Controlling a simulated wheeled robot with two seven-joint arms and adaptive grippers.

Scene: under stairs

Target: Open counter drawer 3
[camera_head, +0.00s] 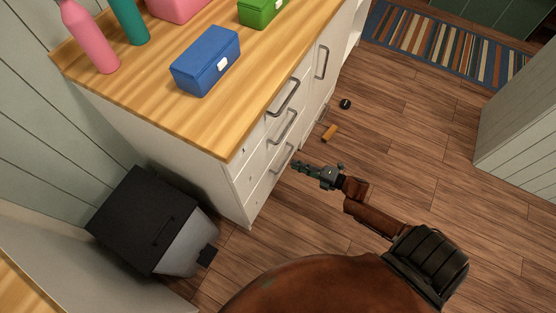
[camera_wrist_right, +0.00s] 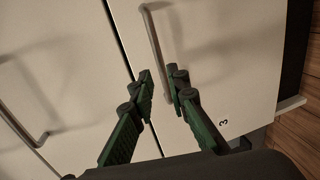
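Counter drawer 3 (camera_head: 262,188) is the lowest drawer of the white counter, and its front looks closed. Its grey bar handle (camera_head: 282,161) also shows in the right wrist view (camera_wrist_right: 155,42), where a "3" is printed on the drawer front (camera_wrist_right: 225,75). My right gripper (camera_head: 295,164) is just in front of this handle, low by the floor. In the right wrist view its green fingers (camera_wrist_right: 160,75) are apart, with the handle's lower part between or just behind the tips. I cannot tell whether they touch it. My left gripper is out of view.
Two more drawers with handles (camera_head: 283,97) lie above. A black-lidded bin (camera_head: 145,215) stands left of the counter. A small orange object (camera_head: 330,132) and a black round one (camera_head: 345,103) lie on the floor. Wooden floor (camera_head: 430,130) is open to the right.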

